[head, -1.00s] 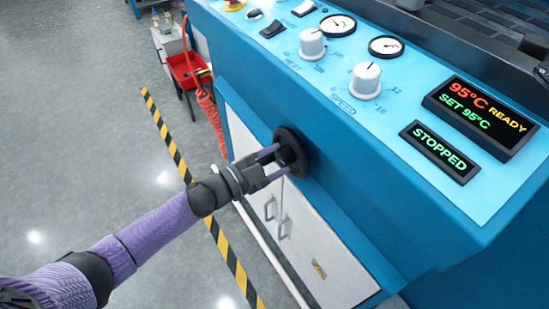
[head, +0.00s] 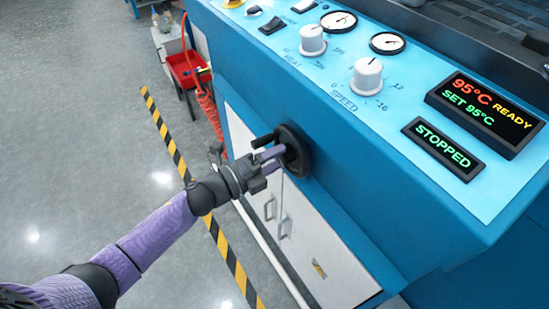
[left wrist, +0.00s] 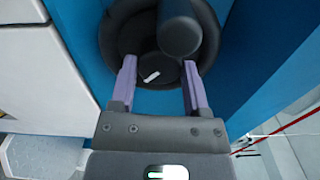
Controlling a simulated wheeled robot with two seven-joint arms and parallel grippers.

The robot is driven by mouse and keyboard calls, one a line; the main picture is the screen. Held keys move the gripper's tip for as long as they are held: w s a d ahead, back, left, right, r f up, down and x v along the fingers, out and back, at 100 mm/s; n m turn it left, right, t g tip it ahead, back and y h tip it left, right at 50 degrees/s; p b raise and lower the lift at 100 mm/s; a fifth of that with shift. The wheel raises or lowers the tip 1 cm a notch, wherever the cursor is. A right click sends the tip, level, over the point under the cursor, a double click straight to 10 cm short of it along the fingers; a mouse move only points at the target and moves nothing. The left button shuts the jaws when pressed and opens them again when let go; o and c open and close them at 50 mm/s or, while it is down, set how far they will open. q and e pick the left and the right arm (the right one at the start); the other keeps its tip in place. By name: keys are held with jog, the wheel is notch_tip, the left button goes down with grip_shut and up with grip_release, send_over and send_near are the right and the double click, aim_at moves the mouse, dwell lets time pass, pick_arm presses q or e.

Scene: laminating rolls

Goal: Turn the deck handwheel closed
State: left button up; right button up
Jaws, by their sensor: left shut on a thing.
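The black deck handwheel (head: 299,148) sits on the blue front of the machine, below the control panel. Its crank handle (head: 263,140) sticks out toward me at the wheel's upper left. In the left wrist view the handwheel (left wrist: 128,38) fills the top middle, with a small white mark near its middle. The handle (left wrist: 180,32) rises above the right finger there. My left gripper (head: 274,154) is at the wheel, its two purple fingers apart and shut on it, one each side of the central part. The exact contact is partly hidden. My right gripper is not in view.
The panel above carries a heat knob (head: 312,40), a speed knob (head: 366,78), gauges and displays reading 95°C READY and STOPPED (head: 443,147). White cabinet doors (head: 300,240) are below the wheel. A red tray (head: 188,70) stands at the left; open floor lies left.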

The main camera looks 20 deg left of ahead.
pick_arm(q)
jog(key=shift+f+m, duration=0.1)
jog(key=shift+m, duration=1.2)
jog(key=o, duration=1.3)
jog(key=shift+s+a, duration=0.1)
jog(key=p+v, duration=0.2)
jog(key=v, duration=0.7)
jog(key=shift+s+a, duration=0.2)
jog(key=shift+s, duration=0.1)
